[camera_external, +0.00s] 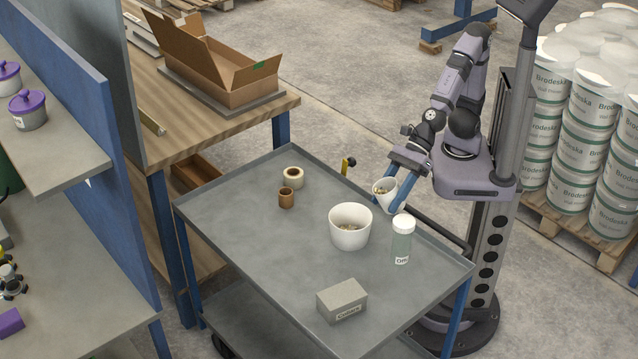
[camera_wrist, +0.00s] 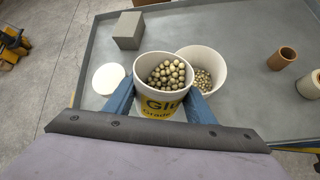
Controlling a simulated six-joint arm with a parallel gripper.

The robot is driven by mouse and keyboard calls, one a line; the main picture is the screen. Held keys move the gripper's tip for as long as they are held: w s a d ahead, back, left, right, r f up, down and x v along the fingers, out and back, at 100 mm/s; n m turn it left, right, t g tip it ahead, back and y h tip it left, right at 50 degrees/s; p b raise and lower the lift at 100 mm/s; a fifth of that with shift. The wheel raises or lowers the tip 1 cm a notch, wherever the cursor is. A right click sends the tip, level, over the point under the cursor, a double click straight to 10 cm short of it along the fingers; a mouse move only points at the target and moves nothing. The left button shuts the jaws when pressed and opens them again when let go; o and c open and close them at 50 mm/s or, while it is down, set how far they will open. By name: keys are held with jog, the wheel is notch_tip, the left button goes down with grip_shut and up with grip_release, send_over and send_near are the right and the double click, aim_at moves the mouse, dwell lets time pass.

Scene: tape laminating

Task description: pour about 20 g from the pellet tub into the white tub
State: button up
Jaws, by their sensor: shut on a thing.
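The pellet tub (camera_external: 385,192) is a small white cup with a yellow label, held by my gripper (camera_external: 387,201) just above the back right edge of the cart top. In the wrist view the pellet tub (camera_wrist: 160,103) sits between the two blue fingers and is well filled with tan round pellets. It looks roughly upright. The white tub (camera_external: 350,239) is a wider bowl standing on the cart, left of and below the held tub. A small heap of pellets lies in its bottom, and the wrist view shows the white tub (camera_wrist: 221,67) just beyond the pellet tub, partly hidden.
A clear bottle with a white lid (camera_external: 402,240) stands right of the white tub. A grey block (camera_external: 342,300) is at the front. A brown cup (camera_external: 286,198) and a tape roll (camera_external: 293,177) stand at the back left. The cart (camera_external: 240,225) has bare room left.

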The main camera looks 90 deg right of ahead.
aim_at(398, 188)
jog(key=shift+s+r+t, duration=0.2)
jog(key=shift+r+t, duration=0.05)
jog(key=shift+r, duration=0.35)
jog(key=shift+s+r+t, duration=0.2)
jog(key=shift+r+t, duration=0.05)
jog(key=shift+r, duration=0.35)
jog(key=shift+s+f+n+b, duration=0.15)
jog(key=shift+n+b, duration=0.15)
jog(key=shift+b, duration=0.5)
jog(key=shift+s+t+b, duration=0.15)
jog(key=shift+t+b, duration=0.25)
jog(key=shift+b, duration=0.05)
jog(key=shift+s+r, duration=0.1)
jog(key=shift+r, duration=0.25)
jog(key=shift+s+r+n+t+y+b, duration=0.3)
jog(key=shift+s+r+n+t+y, duration=0.3)
jog(key=shift+t, duration=0.7)
jog(key=shift+s+r, duration=0.1)
